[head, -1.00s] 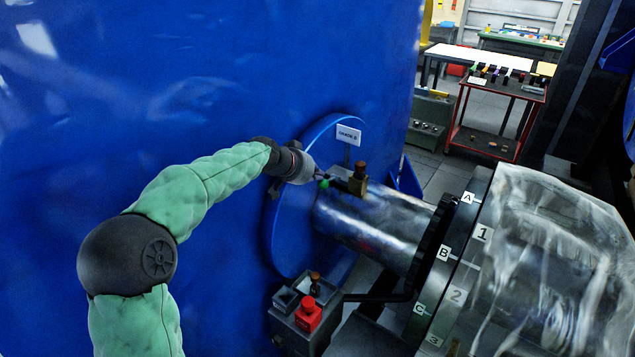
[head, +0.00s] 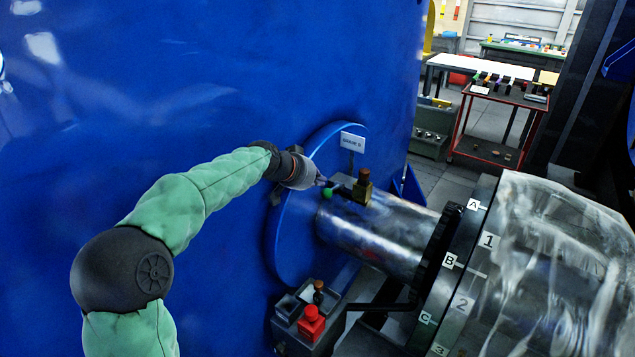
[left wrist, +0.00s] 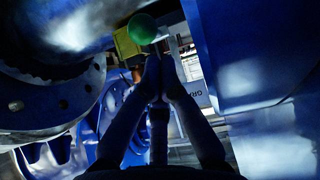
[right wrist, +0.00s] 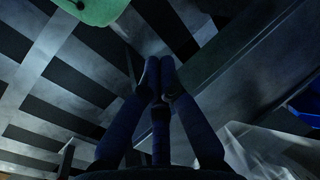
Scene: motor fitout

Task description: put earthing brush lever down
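The earthing brush lever's green ball knob (head: 327,193) shows beside the brass-coloured brush block (head: 364,188) on top of the steel shaft (head: 375,228). The lever's arm is mostly hidden. My left gripper (head: 321,181) is at the knob's upper left, close to it. In the left wrist view the green knob (left wrist: 142,29) shows just past the fingertips, not between them. The left fingers (left wrist: 160,68) are together and look empty; whether they touch the knob I cannot tell. My right gripper (right wrist: 159,72) is shut and empty, out of the head view.
A big blue housing (head: 200,90) with a round flange stands behind the shaft. A wrapped drum (head: 560,260) with a lettered ring is at right. A red trolley (head: 497,125) stands farther back.

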